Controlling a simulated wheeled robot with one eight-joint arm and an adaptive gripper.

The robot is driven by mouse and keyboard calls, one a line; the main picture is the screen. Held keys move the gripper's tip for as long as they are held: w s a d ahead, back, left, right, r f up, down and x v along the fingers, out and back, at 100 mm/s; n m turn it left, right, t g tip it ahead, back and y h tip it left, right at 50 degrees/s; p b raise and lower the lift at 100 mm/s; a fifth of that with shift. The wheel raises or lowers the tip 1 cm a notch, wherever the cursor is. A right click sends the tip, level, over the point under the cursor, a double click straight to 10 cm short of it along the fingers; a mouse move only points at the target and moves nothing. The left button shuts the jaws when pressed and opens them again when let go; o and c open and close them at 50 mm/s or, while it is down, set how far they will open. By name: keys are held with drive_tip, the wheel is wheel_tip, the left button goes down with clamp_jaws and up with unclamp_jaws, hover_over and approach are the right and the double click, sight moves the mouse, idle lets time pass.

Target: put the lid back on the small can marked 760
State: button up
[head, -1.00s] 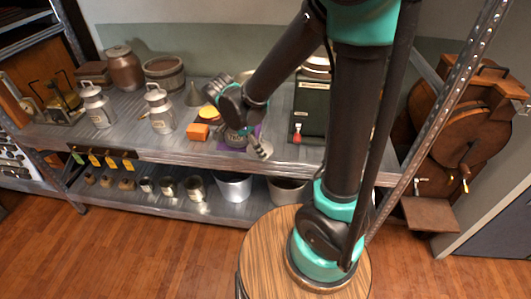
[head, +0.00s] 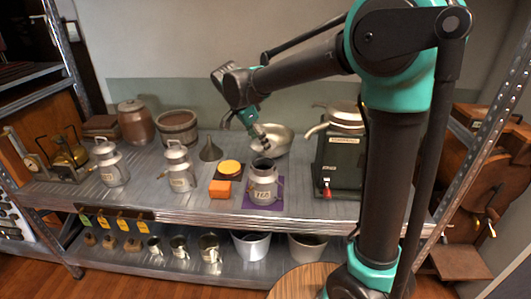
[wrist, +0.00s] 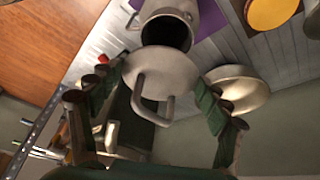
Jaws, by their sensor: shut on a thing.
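The small can marked 760 (head: 263,188) stands upright on a purple mat (head: 247,205) on the metal shelf, its dark mouth uncovered. My gripper (head: 262,142) is above and slightly behind it, in front of a shallow metal pan. In the wrist view my gripper (wrist: 160,95) is shut on the grey lid (wrist: 150,75), with a green-padded finger at each side of its rim. The lid's loop handle faces the camera. The lid is apart from the can and overlaps the lower edge of the can's mouth (wrist: 168,32) in that view. In the head view the lid is hard to make out.
An orange block (head: 220,189) and a yellow disc (head: 230,167) are left of the can. The metal pan (head: 282,141) is behind it. A green machine (head: 342,160) stands close on the right. Two lidded cans (head: 110,165) (head: 178,168) stand further left.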

drive_tip(key=shift+w+f, duration=0.15)
drive_tip(key=shift+f, duration=2.95)
drive_tip(key=shift+f, duration=0.15)
drive_tip(key=o, duration=1.3)
drive_tip(key=shift+r, duration=3.55)
